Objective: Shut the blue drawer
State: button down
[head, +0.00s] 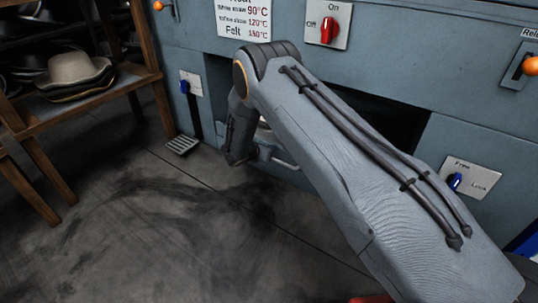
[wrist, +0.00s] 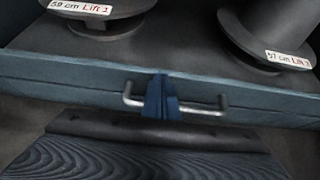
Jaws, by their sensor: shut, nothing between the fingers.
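The blue drawer (wrist: 70,92) stands open in the wrist view, its blue-grey front panel crossing the picture. Its metal bar handle (wrist: 205,111) sticks out at the middle. My gripper (wrist: 161,97) is shut and empty, its blue fingers in front of the handle's middle. I cannot tell whether they touch it. In the head view a piece of the drawer (head: 263,150) and its handle (head: 286,164) show beside my wrist. My arm hides the rest, and the fingertips are not clear there.
Two dark blocks, labelled 59 cm (wrist: 92,14) and 57 cm (wrist: 275,50), stand in the drawer. In the head view a blue lever (head: 456,181) reads Free and Lock. A wooden rack (head: 142,75) with hats stands left. The floor (head: 150,225) in front is clear.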

jog(key=shift+w+d+r, duration=0.1)
jog(key=shift+w+d, duration=0.05)
jog(key=shift+w, duration=0.1)
jog(key=shift+w+d, duration=0.1)
dwell(0.3)
jog(key=shift+s+a, duration=0.2)
jog(key=shift+s, duration=0.25)
jog(key=f+p+v, duration=0.1)
jog(key=p+v, duration=0.4)
jog(key=v, duration=0.8)
jog(key=shift+s+a+f+p, duration=0.25)
jog(key=shift+s+a+p, duration=0.15)
